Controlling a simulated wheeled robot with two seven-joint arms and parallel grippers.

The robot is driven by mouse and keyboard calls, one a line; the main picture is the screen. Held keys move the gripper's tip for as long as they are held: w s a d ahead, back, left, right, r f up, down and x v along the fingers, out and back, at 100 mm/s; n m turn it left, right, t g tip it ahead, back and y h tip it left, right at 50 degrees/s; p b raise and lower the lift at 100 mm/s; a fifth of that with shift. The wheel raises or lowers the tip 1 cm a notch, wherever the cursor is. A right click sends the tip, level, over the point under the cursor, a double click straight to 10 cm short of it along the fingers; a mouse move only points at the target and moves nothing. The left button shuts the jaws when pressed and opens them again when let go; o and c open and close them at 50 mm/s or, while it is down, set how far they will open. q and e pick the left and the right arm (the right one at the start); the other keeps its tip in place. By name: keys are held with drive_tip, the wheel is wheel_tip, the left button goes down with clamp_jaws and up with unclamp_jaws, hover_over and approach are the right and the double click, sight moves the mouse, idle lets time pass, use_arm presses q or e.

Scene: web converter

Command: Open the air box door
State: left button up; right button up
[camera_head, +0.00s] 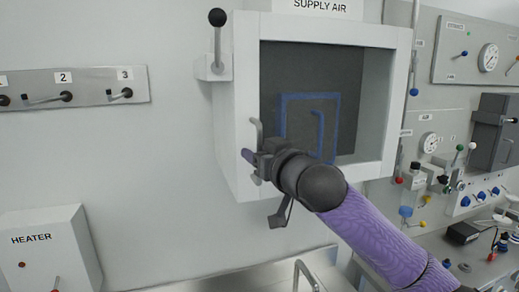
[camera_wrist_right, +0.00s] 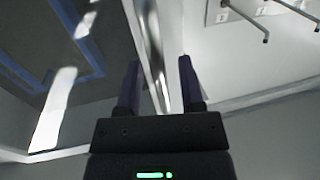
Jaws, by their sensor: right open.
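The white air box (camera_head: 222,130) labelled SUPPLY AIR is on the wall at the upper middle of the head view. Its front is a white-framed door (camera_head: 385,105) with a dark window, and it looks shut. A slim metal handle (camera_head: 256,130) stands at the door's left edge. My right gripper (camera_head: 254,163) is at the lower part of this handle. In the right wrist view, the metal handle (camera_wrist_right: 152,40) runs between the two dark fingers of my open right gripper (camera_wrist_right: 160,85). Whether a finger touches it cannot be told. My left gripper is out of view.
A black-knobbed lever (camera_head: 217,45) stands at the box's left side. A numbered valve strip (camera_head: 85,86) and a HEATER box (camera_head: 45,250) are to the left. Gauge panels (camera_head: 465,50) and a cluttered bench are to the right. The wall left of the box is mostly clear.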

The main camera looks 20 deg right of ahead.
clamp_jaws()
idle(1.4)
